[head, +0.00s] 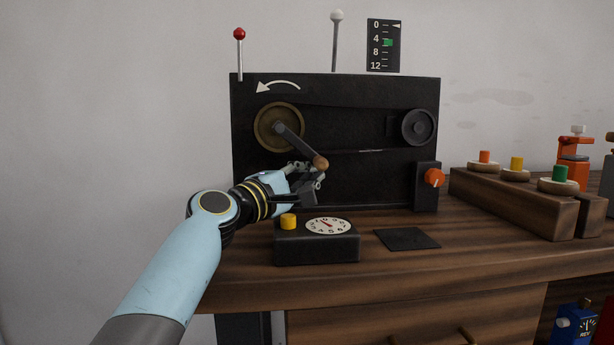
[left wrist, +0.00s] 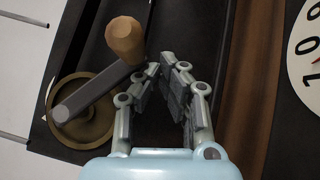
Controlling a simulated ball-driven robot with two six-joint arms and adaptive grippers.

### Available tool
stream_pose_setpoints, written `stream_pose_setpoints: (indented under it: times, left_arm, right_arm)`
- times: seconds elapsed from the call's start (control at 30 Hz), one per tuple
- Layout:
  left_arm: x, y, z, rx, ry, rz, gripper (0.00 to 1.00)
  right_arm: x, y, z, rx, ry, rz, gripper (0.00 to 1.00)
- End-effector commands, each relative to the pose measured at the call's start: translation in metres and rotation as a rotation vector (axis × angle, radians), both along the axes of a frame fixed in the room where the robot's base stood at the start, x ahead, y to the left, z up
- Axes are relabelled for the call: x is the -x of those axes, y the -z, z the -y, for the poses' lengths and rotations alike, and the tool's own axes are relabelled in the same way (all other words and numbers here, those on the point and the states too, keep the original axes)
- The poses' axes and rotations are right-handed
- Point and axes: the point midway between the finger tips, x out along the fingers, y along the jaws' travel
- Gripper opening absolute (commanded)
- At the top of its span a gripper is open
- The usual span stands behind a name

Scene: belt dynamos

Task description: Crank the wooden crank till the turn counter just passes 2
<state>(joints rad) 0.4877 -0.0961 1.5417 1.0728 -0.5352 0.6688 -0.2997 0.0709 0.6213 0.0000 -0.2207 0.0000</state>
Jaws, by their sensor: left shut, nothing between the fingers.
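The wooden crank knob (head: 320,162) sits on a grey crank arm (head: 296,142) that points down and right from a brass-coloured wheel (head: 277,127) on the black panel. The knob also shows in the left wrist view (left wrist: 125,40), to the left of my fingertips. My left gripper (head: 312,180) is just below the knob, shut and empty; whether it touches the knob I cannot tell. The turn counter is probably the round white dial (head: 328,226) on the black box in front; its red needle is too small to read exactly. My right gripper is not in view.
A white curved arrow (head: 278,87) on the panel points left. A yellow button (head: 288,221) is on the dial box. An orange knob (head: 434,177) is at the panel's right. A wooden block (head: 505,203) with coloured pegs stands at right. A dark flat plate (head: 407,238) lies in front.

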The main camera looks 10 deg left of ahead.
Motion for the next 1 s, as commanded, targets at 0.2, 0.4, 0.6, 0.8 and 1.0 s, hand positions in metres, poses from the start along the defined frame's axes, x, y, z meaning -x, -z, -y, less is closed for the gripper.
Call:
stream_pose_setpoints:
  times: [0.2,0.4,0.6,0.8,1.0]
  left_arm:
    - [0.002,0.000,-0.001,0.000,0.000,0.000,0.00]
    - [0.028,0.005,-0.016,-0.002,-0.001,0.000,0.00]
    - [0.068,0.012,-0.038,-0.002,-0.001,-0.001,0.00]
    - [0.096,0.016,-0.053,0.000,-0.001,-0.001,0.00]
    - [0.117,-0.001,-0.075,0.109,-0.009,0.011,0.00]
  right_arm:
    - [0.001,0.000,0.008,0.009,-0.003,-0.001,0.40]
    - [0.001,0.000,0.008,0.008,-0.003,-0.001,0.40]
    - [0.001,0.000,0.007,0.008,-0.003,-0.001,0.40]
    - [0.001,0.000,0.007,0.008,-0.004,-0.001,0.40]
    - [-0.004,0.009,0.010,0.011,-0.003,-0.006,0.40]
